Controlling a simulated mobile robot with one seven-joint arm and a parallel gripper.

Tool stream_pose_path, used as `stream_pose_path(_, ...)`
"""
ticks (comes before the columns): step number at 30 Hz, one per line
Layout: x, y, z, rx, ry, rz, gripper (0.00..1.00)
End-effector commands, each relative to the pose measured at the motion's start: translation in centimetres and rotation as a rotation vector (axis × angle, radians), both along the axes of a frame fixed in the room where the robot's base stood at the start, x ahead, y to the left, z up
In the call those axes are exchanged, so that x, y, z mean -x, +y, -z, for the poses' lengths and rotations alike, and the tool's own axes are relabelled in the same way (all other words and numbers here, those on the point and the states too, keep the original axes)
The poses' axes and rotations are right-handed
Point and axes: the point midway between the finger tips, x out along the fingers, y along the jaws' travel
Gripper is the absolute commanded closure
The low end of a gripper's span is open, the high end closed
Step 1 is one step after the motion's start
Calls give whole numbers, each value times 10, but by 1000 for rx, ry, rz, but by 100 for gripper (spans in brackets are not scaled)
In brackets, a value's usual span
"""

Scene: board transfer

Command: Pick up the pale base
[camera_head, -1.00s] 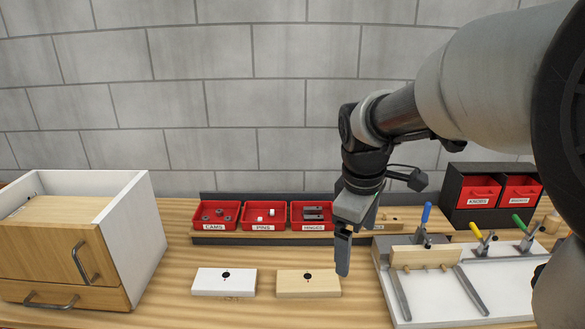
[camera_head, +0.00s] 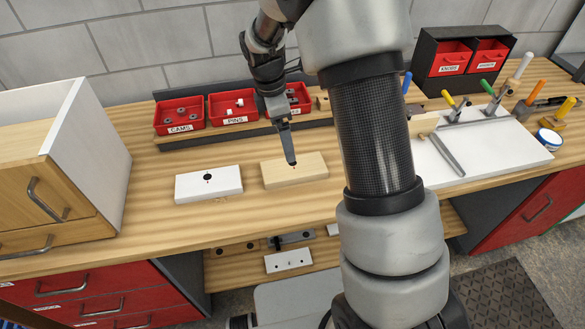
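A pale wooden block (camera_head: 305,172), likely the pale base, lies flat on the workbench. Its dark hole is largely hidden by my gripper. A white block (camera_head: 208,184) with a dark round hole lies just to its left. My gripper (camera_head: 290,160) points down at the top of the pale block, its fingertips overlapping the block's middle in the picture. I cannot tell whether they touch it. The fingers are seen edge-on, so their gap does not show.
Red bins of cams (camera_head: 180,128), pins (camera_head: 233,121) and hinges stand behind the blocks. A wood-and-white drawer cabinet (camera_head: 105,150) stands at left. A white clamping board (camera_head: 500,140) lies at right. Bare bench lies in front of the blocks.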

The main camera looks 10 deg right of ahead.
Motion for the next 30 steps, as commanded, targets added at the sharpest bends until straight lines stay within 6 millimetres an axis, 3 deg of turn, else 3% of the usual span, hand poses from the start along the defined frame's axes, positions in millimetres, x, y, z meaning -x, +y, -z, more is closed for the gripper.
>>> stream_pose_path(3,1,-4,27,0,4,0,8)
stream_pose_path(9,1,-9,58,0,3,-1,8)
stream_pose_path(16,1,-13,73,1,2,0,8)
stream_pose_path(24,2,-24,109,1,2,0,8)
stream_pose_path(30,1,-25,116,0,-1,1,8)
